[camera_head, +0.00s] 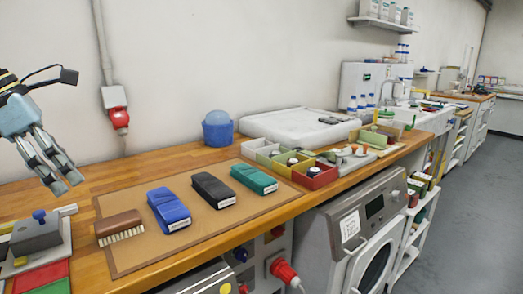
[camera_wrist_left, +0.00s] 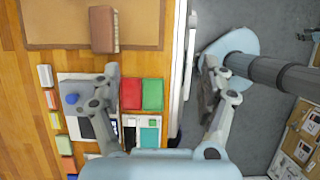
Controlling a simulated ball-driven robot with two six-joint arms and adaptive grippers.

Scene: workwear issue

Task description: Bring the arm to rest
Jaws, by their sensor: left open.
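My left gripper (camera_head: 52,168) hangs in the air at the left of the head view, above the wooden worktop and left of the brown mat. Its fingers are apart with nothing between them. In the left wrist view the left gripper (camera_wrist_left: 160,95) is spread wide over the worktop's front edge, and one finger reaches out over the grey floor. My right gripper does not show in either view.
Under the left gripper are a grey block with a blue knob (camera_head: 36,232) and red and green pieces. A brush (camera_head: 119,227) and blue (camera_head: 168,209), black (camera_head: 213,189) and green (camera_head: 254,179) folded garments lie on the brown mat (camera_head: 150,254).

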